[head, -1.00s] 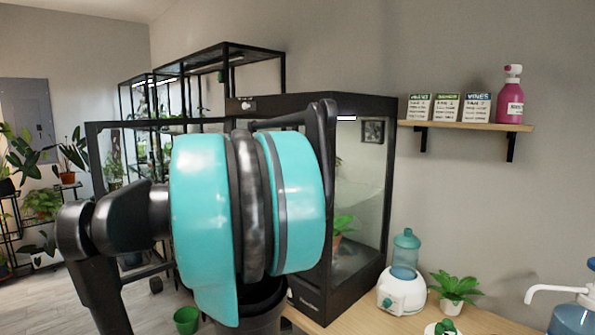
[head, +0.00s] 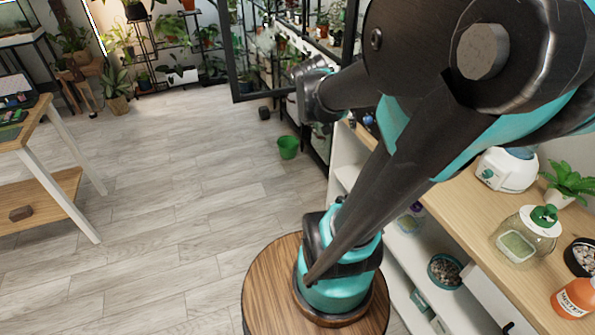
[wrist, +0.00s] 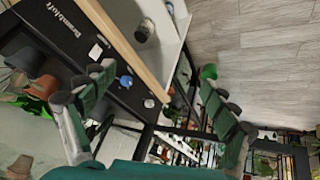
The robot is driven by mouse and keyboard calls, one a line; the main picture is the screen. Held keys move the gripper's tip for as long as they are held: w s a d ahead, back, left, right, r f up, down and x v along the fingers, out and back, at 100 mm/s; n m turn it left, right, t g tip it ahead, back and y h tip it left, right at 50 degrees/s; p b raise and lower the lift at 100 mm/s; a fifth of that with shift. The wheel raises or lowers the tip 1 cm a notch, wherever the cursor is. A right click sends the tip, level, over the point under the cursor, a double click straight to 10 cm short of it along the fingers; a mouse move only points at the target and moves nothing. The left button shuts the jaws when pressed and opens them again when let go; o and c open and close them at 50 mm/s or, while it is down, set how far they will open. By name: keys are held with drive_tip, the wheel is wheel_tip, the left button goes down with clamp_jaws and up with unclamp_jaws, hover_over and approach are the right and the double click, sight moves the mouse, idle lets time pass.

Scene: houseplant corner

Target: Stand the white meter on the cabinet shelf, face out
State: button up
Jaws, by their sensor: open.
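I cannot pick out the white meter with certainty in either view. A small white piece (wrist: 95,52) shows on the dark front of the glass cabinet in the wrist view, too small to identify. The dark cabinet base (wrist: 118,92) carries pale lettering. My gripper (wrist: 157,75) is open and empty, its fingers spread to the left and right in the wrist view, with the counter edge (wrist: 130,48) showing between them. In the head view my arm hides much of the counter, and the far end of the arm is above the floor by the shelf unit.
White shelves (head: 405,250) lie under the wooden counter (head: 455,215), which holds a white device (head: 507,170), a plant (head: 568,180), a glass jar (head: 526,236) and an orange bottle (head: 577,298). A green bucket (head: 288,147) stands on the floor. The floor to the left is mostly clear.

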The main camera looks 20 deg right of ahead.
drive_tip(key=s+a+f+n+y, duration=0.2)
drive_tip(key=s+a+f+n, duration=0.1)
drive_tip(key=a, duration=0.4)
drive_tip(key=s+a+f+n+y, duration=0.3)
drive_tip(key=s+a+f, duration=0.2)
drive_tip(key=a+f, duration=0.2)
drive_tip(key=shift+s+f, duration=0.35)
drive_tip(key=shift+f, duration=0.3)
drive_tip(key=shift+c, duration=0.6)
